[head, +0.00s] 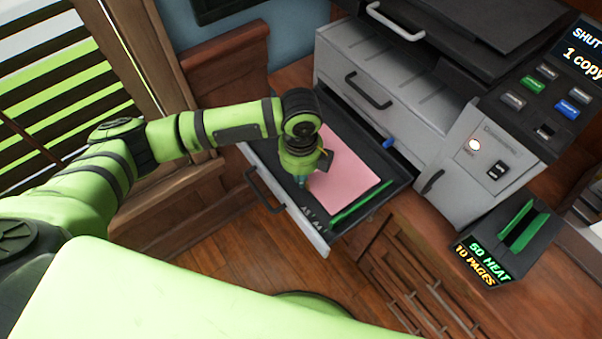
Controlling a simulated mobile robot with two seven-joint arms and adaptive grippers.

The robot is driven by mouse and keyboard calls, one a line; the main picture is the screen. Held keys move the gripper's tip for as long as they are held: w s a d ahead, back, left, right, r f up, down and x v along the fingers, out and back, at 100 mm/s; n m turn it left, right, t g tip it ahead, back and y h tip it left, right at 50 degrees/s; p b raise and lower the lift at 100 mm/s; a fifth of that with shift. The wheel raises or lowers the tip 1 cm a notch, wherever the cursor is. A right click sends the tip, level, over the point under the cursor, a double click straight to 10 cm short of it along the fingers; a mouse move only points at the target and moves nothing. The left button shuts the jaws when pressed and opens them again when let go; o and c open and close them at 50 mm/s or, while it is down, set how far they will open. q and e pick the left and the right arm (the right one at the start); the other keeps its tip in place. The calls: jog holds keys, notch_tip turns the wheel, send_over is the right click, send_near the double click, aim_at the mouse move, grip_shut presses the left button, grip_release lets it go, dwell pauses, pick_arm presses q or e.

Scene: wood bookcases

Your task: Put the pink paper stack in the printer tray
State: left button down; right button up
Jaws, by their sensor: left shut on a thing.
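The pink paper stack (345,175) lies flat inside the printer tray (397,194), which is pulled out of the printer (395,100). My left gripper (302,181) points down at the stack's left edge and is shut on the stack there. My wrist covers that edge, so the fingertips are mostly hidden. A green guide strip (360,202) lies along the tray's right side, and the stack sits beside it. My right gripper is not in view.
A black box with a green slot and a page display (505,245) stands on the wooden cabinet right of the tray. The printer's button panel (540,100) is at the upper right. A slatted window blind (60,75) is at the left. Wooden floor (235,240) shows below the tray.

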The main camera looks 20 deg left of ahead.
pick_arm(q)
jog(key=c, duration=1.4)
grip_release()
notch_tip(320, 180, up, 12)
jog(key=shift+r+b, duration=0.15)
jog(key=shift+b, duration=0.15)
